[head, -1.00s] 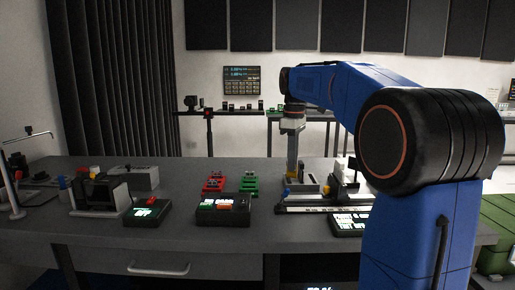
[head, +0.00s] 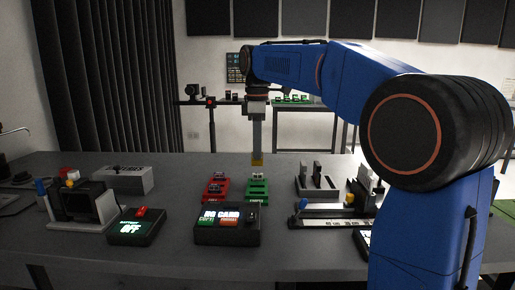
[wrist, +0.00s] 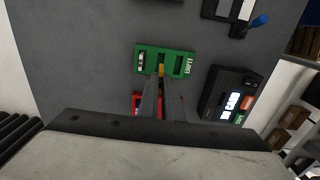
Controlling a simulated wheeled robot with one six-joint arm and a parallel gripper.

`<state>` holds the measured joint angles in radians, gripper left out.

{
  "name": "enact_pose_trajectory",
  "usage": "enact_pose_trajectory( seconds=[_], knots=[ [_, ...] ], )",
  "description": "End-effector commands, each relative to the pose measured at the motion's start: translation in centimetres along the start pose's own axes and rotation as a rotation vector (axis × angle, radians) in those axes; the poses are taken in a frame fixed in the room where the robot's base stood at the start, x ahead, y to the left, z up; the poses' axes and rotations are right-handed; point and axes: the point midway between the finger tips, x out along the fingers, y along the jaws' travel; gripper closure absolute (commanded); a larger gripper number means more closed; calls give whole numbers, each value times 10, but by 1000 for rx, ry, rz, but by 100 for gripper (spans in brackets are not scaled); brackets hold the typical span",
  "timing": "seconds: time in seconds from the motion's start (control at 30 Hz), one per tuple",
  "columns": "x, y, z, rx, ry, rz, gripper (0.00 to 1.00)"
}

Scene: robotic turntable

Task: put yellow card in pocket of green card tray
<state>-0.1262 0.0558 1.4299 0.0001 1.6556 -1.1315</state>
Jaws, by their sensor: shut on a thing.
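The yellow card (head: 257,163) is held at the tip of my gripper (head: 257,158), above the back part of the green card tray (head: 258,197). In the wrist view the yellow card (wrist: 161,70) shows as a small patch between the fingertips (wrist: 161,78), over the near edge of the green tray (wrist: 165,50). The tray has dark pockets; a small light-and-dark card stands in one at its left end. I cannot tell whether the card touches the tray.
A red card tray (head: 216,189) lies left of the green one. A "NO CARD" console (head: 227,224) stands in front of both.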

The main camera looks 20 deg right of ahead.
Motion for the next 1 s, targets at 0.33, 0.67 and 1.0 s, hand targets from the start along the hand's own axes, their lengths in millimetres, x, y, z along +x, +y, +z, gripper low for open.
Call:
enact_pose_trajectory(
  seconds=[0.33,0.67,1.0],
  knots=[
    [10,0,1,1,0,-1,100],
    [37,0,1,1,-1,-1,100],
    [56,0,1,1,0,-1,100]
  ],
)
